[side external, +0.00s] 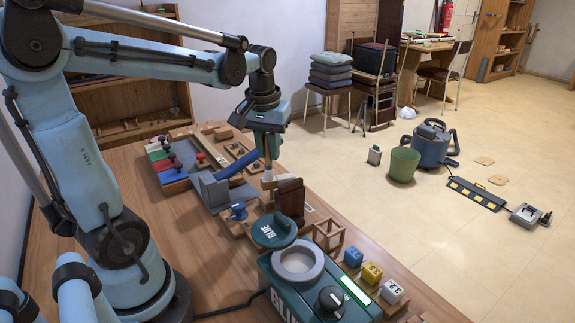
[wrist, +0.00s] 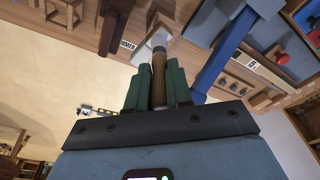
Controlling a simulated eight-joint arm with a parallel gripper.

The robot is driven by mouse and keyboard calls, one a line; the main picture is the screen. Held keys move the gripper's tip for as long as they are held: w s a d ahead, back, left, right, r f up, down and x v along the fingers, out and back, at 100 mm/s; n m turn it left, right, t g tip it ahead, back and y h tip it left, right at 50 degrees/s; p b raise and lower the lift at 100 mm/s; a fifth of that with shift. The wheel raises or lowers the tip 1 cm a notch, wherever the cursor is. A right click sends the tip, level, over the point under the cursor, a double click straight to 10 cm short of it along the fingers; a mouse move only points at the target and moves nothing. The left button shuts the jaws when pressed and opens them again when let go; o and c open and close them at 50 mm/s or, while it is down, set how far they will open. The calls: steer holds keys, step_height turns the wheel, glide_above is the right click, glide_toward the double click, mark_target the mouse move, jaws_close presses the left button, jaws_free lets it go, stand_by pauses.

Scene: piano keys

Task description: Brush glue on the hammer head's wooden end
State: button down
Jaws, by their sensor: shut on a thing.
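My gripper (side external: 267,146) points down over the middle of the workbench. In the wrist view its green fingers (wrist: 158,88) are shut on the wooden handle of a brush (wrist: 159,68), which has a metal collar and a pale tip pointing away from the gripper. In the side view the pale brush tip (side external: 267,174) is just left of an upright dark brown block (side external: 290,198). That block also shows in the wrist view (wrist: 116,22), beside a label partly reading "HAMMER". I cannot clearly make out the hammer head or its wooden end. The green glue pot (side external: 298,262) stands open at the front.
A green round glue lid (side external: 273,231) lies behind the pot. A blue bar (side external: 222,168) and grey block (side external: 212,190) are left of the brush. Coloured cubes (side external: 372,273) line the bench's right edge.

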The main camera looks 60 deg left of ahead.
steer(key=shift+w+d, duration=0.15)
steer(key=shift+w, duration=0.3)
steer(key=shift+w+r, duration=0.1)
steer(key=shift+r, duration=0.15)
step_height(320, 180, up, 8)
steer(key=shift+f, duration=0.2)
